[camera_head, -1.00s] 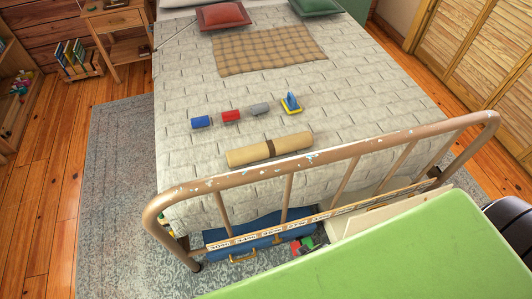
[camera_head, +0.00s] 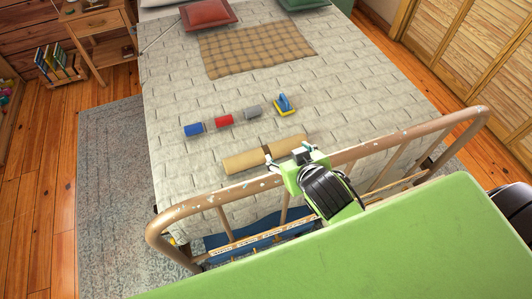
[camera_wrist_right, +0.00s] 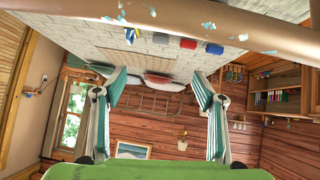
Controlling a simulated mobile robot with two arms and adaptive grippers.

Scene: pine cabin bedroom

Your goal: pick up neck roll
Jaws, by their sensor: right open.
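The neck roll appears to be the tan roll (camera_head: 247,161) with a dark band. It lies on the bed just behind the footboard rail in the head view. My right gripper (camera_head: 290,157) is over the footboard rail, fingers spread, at the roll's right part, which it partly hides. I cannot tell whether it touches the roll. In the right wrist view the open fingers (camera_wrist_right: 160,82) have nothing between them, and I cannot make out the roll there. My left gripper is not in view.
The metal footboard rail (camera_head: 374,148) runs under my right arm; it also crosses the top of the wrist view (camera_wrist_right: 185,22). Beyond the roll lie a blue roll (camera_head: 194,129), a red roll (camera_head: 224,120), a grey roll (camera_head: 252,112) and a blue-yellow object (camera_head: 285,105).

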